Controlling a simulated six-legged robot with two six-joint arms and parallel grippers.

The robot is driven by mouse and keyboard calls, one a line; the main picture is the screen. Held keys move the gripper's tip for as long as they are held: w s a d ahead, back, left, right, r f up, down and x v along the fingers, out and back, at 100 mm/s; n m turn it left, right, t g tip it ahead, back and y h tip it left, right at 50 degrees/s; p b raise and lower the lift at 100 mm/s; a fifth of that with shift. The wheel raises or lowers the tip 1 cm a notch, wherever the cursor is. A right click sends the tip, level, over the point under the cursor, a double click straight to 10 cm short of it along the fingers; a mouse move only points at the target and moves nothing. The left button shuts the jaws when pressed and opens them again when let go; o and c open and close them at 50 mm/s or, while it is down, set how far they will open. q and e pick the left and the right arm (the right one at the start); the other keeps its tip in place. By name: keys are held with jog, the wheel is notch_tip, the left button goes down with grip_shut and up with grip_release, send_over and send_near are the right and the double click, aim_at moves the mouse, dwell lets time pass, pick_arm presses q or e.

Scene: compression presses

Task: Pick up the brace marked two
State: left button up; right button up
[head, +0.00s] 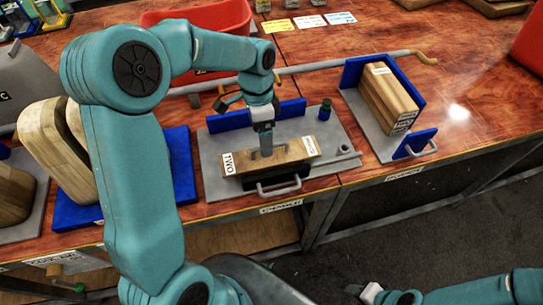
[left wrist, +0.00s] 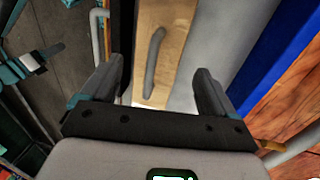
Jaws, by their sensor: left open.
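The brace marked two is a light wooden block (head: 290,153) with a white "TWO" label on its left end. It lies on a grey press plate at the middle of the table, with a grey handle standing on its top. In the left wrist view, the brace (left wrist: 178,25) and its handle (left wrist: 153,62) show between my fingers. My left gripper (head: 263,128) is over the brace, open, with its fingers on either side of the handle; I cannot tell whether they touch it. My right gripper (head: 372,294) is low at the right, away from the brace; its jaws are unclear.
A grey bar lies behind the press, and a small dark knob (head: 325,110) stands at its right. A second press with upright wooden blocks (head: 388,97) is to the right. Wooden blocks (head: 60,145) stand at the left. A red bin (head: 215,17) is behind.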

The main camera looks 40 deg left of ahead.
pick_arm(q)
jog(key=f, duration=0.3)
jog(key=d+f, duration=0.1)
jog(key=f, duration=0.1)
jog(key=shift+s+f, duration=0.3)
jog(key=shift+s, duration=0.1)
jog(key=shift+r, duration=0.1)
jog(key=c, duration=1.4)
